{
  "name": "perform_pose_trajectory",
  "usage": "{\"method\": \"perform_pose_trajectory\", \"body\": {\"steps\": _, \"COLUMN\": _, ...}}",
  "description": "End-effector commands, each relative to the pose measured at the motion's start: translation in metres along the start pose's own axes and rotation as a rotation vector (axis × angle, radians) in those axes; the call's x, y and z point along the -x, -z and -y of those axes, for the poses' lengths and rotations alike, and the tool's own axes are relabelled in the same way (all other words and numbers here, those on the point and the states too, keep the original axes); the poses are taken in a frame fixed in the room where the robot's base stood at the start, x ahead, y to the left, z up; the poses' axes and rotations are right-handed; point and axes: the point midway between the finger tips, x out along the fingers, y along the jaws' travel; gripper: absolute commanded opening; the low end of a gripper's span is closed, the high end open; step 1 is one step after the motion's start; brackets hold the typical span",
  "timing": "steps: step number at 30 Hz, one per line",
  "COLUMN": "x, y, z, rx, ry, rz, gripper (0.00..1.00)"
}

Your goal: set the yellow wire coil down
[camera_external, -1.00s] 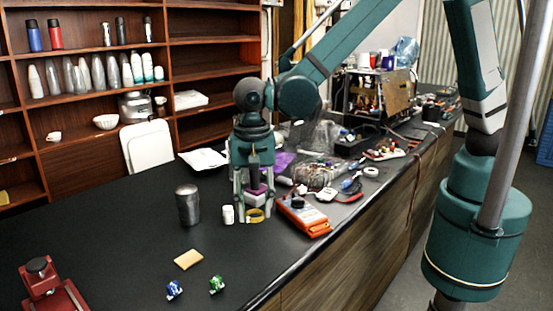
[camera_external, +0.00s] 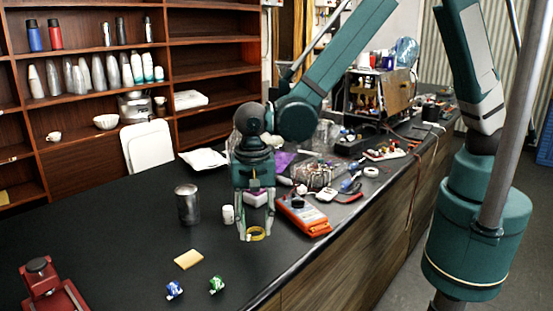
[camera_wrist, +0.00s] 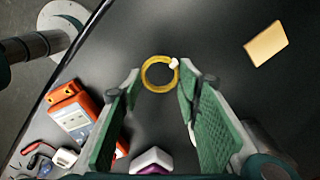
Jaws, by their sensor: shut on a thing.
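The yellow wire coil (camera_external: 257,239) is a small ring between the fingertips of my gripper (camera_external: 256,234), over the dark counter (camera_external: 110,235). In the wrist view the coil (camera_wrist: 159,89) sits between the tips of the two green finger pads of my gripper (camera_wrist: 158,78), with a small white piece on its upper right edge. The gripper points down and is shut on the coil. I cannot tell whether the coil touches the counter or hangs just above it.
An orange multimeter (camera_external: 304,216) lies right of the gripper. A dark metal canister (camera_external: 188,205) and a white bottle (camera_external: 228,214) stand left. A tan sponge (camera_external: 189,259), blue and green wrapped pieces (camera_external: 217,284) lie nearer. Clear counter surrounds the coil's near side.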

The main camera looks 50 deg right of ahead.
Motion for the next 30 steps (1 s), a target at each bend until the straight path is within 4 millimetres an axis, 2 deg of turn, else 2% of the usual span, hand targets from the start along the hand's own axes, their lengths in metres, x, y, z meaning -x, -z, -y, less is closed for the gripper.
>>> {"method": "perform_pose_trajectory", "body": {"steps": 10, "x": -0.002, "y": 0.000, "z": 0.000, "rx": 0.000, "ry": 0.000, "rz": 0.000, "gripper": 0.25}}
{"method": "perform_pose_trajectory", "body": {"steps": 22, "x": -0.036, "y": 0.000, "z": 0.000, "rx": 0.000, "ry": 0.000, "rz": 0.000, "gripper": 0.25}}
{"method": "perform_pose_trajectory", "body": {"steps": 30, "x": -0.041, "y": 0.000, "z": 0.000, "rx": 0.000, "ry": 0.000, "rz": 0.000, "gripper": 0.25}}
